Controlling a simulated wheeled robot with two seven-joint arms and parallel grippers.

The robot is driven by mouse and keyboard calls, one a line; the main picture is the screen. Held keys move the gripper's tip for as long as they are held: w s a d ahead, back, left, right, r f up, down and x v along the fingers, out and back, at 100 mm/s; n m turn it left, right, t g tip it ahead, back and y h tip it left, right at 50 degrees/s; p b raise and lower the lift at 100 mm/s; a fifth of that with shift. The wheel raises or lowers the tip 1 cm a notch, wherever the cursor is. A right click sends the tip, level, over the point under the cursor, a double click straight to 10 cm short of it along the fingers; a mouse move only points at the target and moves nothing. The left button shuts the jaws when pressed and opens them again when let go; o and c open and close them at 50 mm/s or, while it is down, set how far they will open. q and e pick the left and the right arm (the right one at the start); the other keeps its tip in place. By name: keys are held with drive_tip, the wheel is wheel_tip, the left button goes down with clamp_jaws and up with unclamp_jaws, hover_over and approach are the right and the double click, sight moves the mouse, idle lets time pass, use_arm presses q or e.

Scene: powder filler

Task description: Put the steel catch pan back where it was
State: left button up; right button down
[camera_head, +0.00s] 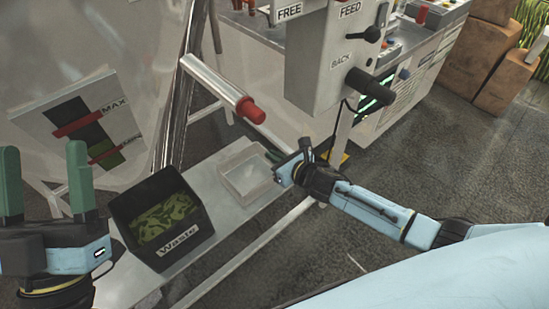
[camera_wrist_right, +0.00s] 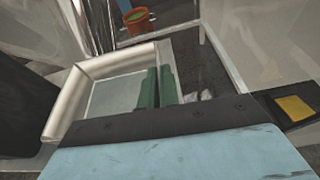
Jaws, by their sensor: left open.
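The steel catch pan (camera_head: 246,194) is a shallow, square, pale metal tray over the grey shelf, right of the waste bin. Its far and left walls show in the right wrist view (camera_wrist_right: 112,62). My right gripper (camera_head: 274,156) is at the pan's right side. In the right wrist view its green fingers (camera_wrist_right: 158,86) are close together, at the pan's right wall, which they partly hide. I cannot tell whether the pan rests on the shelf or is slightly raised. My left gripper (camera_head: 43,165) is open and empty at the far left, fingers upward.
A black waste bin (camera_head: 162,220) with green scraps stands on the grey shelf (camera_head: 205,250), left of the pan. A metal tube with a red tip (camera_head: 250,108) reaches over the pan. The control box (camera_head: 325,65) hangs behind. A large clear hopper (camera_head: 90,50) fills the upper left.

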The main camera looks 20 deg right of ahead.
drive_tip(key=shift+f, duration=0.15)
drive_tip(key=c, duration=1.6)
unclamp_jaws()
drive_tip(key=shift+c, duration=0.2)
